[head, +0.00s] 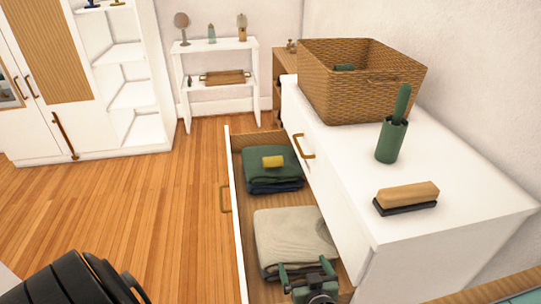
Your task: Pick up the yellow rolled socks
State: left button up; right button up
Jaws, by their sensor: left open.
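The yellow rolled socks (273,162) lie on top of a dark green folded garment (262,177) in the far part of the open drawer (238,230). My left gripper (305,268) shows at the bottom edge, with its green fingers apart and nothing between them. It is over the near part of the drawer, by a beige folded garment (290,237), well short of the socks. My right gripper is not in view.
The white dresser top (350,165) right of the drawer holds a wicker basket (350,95), a green holder with a handle (392,138) and a wooden brush (407,197). A white shelf (215,62) stands behind.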

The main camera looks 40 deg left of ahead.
aim_at(273, 161)
jog(key=i+j, duration=0.25)
jog(key=j, duration=0.2)
jog(key=i+j, duration=0.55)
jog(key=j, duration=0.3)
jog(key=i+j, duration=0.25)
jog(key=j, duration=0.2)
